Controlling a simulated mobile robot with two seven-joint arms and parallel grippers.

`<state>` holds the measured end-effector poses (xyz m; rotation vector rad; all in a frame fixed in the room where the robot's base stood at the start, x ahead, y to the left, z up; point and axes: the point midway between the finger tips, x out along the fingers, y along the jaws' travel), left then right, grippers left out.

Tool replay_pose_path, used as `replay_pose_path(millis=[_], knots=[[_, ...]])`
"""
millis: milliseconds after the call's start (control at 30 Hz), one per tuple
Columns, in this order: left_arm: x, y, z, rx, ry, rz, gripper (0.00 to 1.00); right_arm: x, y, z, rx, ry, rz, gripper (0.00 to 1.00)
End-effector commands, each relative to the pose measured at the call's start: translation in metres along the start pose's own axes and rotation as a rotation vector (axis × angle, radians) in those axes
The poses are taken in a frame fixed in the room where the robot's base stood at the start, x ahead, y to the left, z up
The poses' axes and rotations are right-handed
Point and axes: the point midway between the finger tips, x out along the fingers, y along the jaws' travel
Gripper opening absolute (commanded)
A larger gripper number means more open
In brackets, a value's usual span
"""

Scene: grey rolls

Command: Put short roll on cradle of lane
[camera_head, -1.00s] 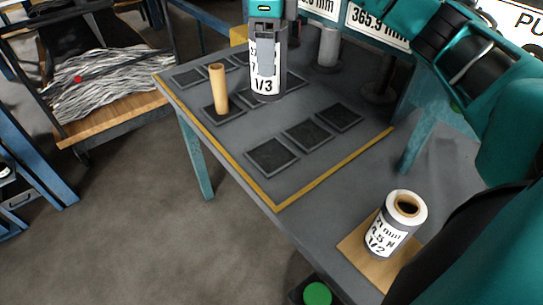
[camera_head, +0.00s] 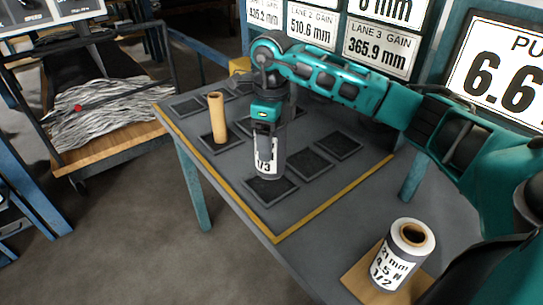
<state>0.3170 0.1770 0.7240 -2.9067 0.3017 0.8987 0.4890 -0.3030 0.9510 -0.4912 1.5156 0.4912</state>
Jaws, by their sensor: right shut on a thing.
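A grey roll with a white label reading 1/3 (camera_head: 267,158) is upright in my right gripper (camera_head: 267,128), which is shut on its upper part. The roll's lower end is over the nearest dark square pad (camera_head: 279,194) on the grey table (camera_head: 240,185). I cannot tell whether it touches the pad. Another grey roll, labelled 1/2 (camera_head: 393,272), stands upright on a wooden board (camera_head: 361,281) at the lower right. My left gripper is not in view.
A bare tan tube (camera_head: 217,118) stands on another pad, left of my right gripper. Two empty pads, a middle one (camera_head: 308,163) and a right one (camera_head: 339,145), lie to the right. A yellow line (camera_head: 335,202) borders the table. Lane gain signs (camera_head: 376,52) stand behind.

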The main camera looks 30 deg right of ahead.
Motion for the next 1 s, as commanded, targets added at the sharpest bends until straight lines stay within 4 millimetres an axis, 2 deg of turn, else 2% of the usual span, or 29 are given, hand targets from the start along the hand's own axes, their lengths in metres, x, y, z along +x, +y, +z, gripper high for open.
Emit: replay_pose_path(millis=[167,400,767,800,1000], knots=[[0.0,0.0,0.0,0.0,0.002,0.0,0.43,0.012,0.0,0.0,-0.001,0.001,0.001,0.38],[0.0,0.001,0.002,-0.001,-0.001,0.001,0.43,0.045,0.0,0.0,-0.001,0.001,0.001,0.38],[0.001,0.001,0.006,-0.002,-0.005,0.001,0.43,0.051,0.0,0.0,-0.001,-0.001,-0.001,0.38],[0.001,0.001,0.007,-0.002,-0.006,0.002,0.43,0.051,0.0,0.0,-0.001,0.0,0.0,0.74],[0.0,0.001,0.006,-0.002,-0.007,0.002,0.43,0.05,0.0,0.0,-0.001,0.0,0.0,0.93]])
